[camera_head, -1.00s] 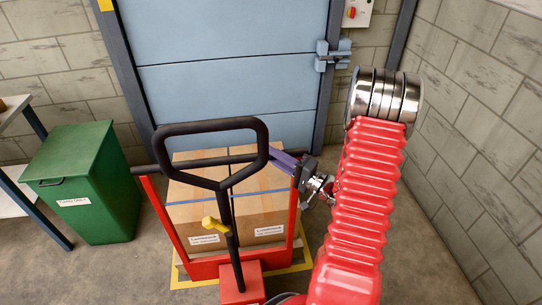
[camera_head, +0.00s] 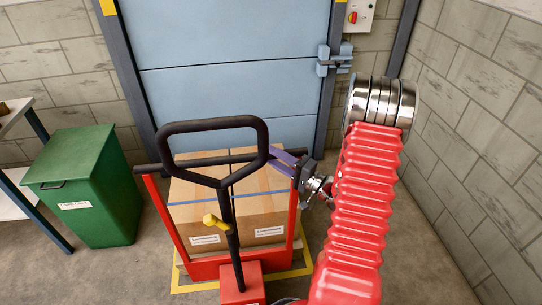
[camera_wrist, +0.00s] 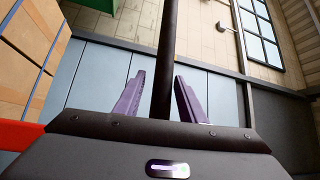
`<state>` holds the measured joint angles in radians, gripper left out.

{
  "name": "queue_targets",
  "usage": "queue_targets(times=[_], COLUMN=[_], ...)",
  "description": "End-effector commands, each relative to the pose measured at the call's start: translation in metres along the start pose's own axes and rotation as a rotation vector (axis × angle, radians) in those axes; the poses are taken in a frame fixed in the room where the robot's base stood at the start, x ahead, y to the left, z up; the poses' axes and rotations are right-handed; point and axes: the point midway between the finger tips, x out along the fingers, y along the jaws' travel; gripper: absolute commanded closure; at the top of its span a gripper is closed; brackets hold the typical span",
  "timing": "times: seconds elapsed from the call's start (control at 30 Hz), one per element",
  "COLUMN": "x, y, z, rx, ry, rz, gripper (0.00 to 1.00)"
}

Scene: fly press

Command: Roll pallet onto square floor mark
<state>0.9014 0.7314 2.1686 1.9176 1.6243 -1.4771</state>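A red pallet truck (camera_head: 204,268) with a black loop handle (camera_head: 265,145) carries a pallet with two cardboard boxes (camera_head: 258,205). The truck and boxes stand over the yellow square floor mark (camera_head: 308,271); its right and front edges show, and the load hides much of the rest. My gripper (camera_head: 285,160) is at the right end of the truck's black crossbar (camera_head: 155,166). In the wrist view, its two purple fingers (camera_wrist: 160,85) stand either side of a black bar (camera_wrist: 163,95), with a gap showing on the left.
A green lidded bin (camera_head: 100,200) stands left of the truck, beside a table (camera_head: 25,185). A blue door (camera_head: 225,50) with a latch closes the back. A block wall (camera_head: 485,130) runs along the right. Floor between my arm and that wall is clear.

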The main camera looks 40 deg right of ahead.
Motion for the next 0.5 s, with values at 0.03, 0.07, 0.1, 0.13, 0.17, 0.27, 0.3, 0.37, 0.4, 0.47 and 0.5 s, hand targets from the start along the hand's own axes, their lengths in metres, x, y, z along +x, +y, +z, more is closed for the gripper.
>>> queue_targets(times=[0.03,0.07,0.1,0.13,0.17,0.27,0.3,0.37,0.4,0.47,0.5], x=[0.0,0.0,0.001,0.001,0.001,0.001,0.0,-0.002,-0.004,-0.008,-0.011], y=[-0.001,-0.001,-0.001,-0.001,-0.001,-0.002,-0.002,-0.002,-0.002,-0.002,-0.002], z=[0.0,0.0,0.0,0.0,0.0,-0.001,-0.001,-0.001,-0.001,-0.002,-0.002], rx=[-0.001,-0.001,-0.002,-0.002,-0.002,-0.003,-0.003,-0.003,-0.004,-0.004,-0.004], ry=[0.0,0.0,0.0,0.0,0.0,0.0,0.0,0.0,0.001,0.002,0.003], rz=[-0.001,-0.001,-0.002,-0.002,-0.003,-0.003,-0.003,-0.003,-0.003,-0.003,-0.004], gripper=[0.6,0.6,0.6,0.6,0.6,0.6,0.6,0.6,0.6,0.6,0.6])
